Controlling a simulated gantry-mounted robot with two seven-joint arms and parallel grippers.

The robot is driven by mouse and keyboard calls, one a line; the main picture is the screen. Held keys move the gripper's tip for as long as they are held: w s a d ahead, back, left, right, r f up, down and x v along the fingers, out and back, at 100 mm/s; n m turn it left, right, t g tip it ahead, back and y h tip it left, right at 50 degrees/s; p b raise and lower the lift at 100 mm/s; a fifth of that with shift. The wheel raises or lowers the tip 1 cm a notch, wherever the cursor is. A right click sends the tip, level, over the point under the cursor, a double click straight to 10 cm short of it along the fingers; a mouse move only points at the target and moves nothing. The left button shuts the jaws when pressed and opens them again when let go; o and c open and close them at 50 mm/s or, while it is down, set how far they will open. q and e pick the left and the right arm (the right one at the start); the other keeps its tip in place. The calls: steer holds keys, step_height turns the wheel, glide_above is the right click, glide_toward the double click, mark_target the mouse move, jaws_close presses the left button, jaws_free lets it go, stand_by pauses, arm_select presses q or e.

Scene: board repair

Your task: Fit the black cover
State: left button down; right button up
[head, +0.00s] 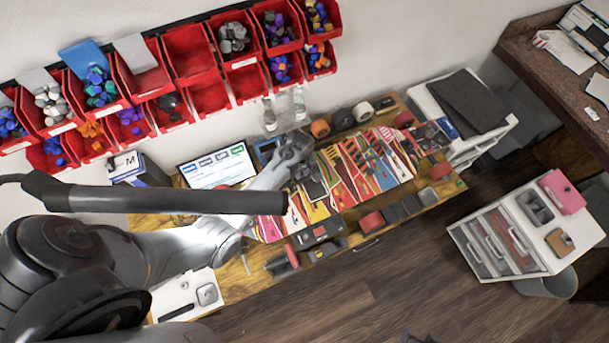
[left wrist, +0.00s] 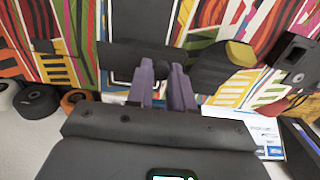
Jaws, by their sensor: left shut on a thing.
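My left gripper (head: 307,172) is over the middle of the workbench, on the patterned mat. In the left wrist view its two purple-grey fingers (left wrist: 163,82) point at a dark flat piece (left wrist: 138,58), which looks like the black cover. The fingers are shut on it. In the head view a black piece (head: 316,188) shows just below the gripper. I cannot tell whether it rests on what lies beneath or is held clear of it. My right gripper is not in view.
The colourful mat (head: 350,175) holds several tools. A black device (head: 315,234) and a red-and-black item (head: 370,222) lie along the front edge. A lit screen (head: 217,168) stands at the left. Tape rolls (head: 342,120) line the back. Red bins (head: 187,55) hang on the wall.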

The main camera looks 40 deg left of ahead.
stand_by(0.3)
arm_select(q)
steer(key=shift+f+b, duration=0.15)
steer(key=shift+b, duration=0.45)
steer(key=shift+r+p, duration=0.5)
steer(key=shift+r, duration=0.6)
steer(key=shift+f, duration=0.1)
